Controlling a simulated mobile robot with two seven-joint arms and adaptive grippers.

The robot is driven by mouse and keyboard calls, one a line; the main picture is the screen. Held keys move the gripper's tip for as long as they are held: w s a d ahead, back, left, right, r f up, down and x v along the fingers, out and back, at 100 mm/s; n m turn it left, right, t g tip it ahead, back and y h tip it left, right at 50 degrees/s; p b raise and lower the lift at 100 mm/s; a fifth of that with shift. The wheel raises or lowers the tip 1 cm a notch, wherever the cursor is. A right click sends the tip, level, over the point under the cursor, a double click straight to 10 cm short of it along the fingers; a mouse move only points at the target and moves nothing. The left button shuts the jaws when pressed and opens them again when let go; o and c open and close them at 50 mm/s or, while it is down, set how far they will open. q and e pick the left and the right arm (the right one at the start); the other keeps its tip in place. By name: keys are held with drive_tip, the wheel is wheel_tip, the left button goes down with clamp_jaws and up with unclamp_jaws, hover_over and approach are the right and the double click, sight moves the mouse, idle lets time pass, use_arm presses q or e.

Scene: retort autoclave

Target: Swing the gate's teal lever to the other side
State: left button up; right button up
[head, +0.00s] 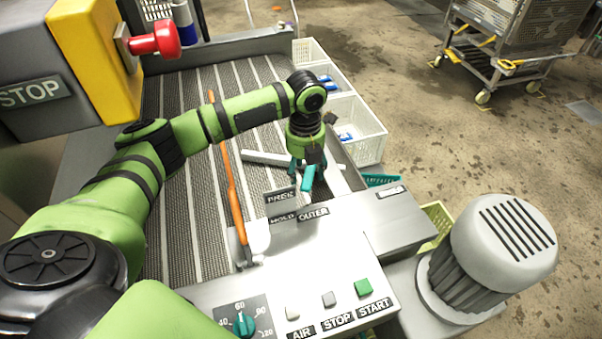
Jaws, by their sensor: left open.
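The gate's teal lever (308,179) shows directly below my left gripper, over the right side of the ribbed conveyor and just behind the label plates. My left gripper (306,163) points down at it, open, with its fingers close around or beside the lever. I cannot tell whether they touch it, and the gripper hides the lever's upper part. A pale gate bar (264,158) shows to the left of the gripper. Label plates reading FREE (281,196), HOLD (282,217) and OUTER (313,213) stand in front. My right gripper is not in view.
A long orange rod (231,180) runs along the conveyor (180,230). A panel with a teal dial (243,324) and buttons (363,287) is in front. A grey motor (505,240) stands at right. A red button (158,40) juts out upper left.

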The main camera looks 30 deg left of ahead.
sight(305, 181)
use_arm(q)
wheel_tip(305, 181, down, 2)
drive_tip(key=shift+d+f, duration=0.1)
drive_tip(key=shift+a+f, duration=0.2)
drive_tip(key=shift+f, duration=0.25)
drive_tip(key=shift+d, duration=0.1)
drive_tip(key=c, duration=0.3)
clamp_jaws()
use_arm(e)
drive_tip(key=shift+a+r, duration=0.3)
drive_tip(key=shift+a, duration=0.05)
use_arm(q)
drive_tip(key=shift+d+p, duration=0.1)
drive_tip(key=shift+p, duration=0.2)
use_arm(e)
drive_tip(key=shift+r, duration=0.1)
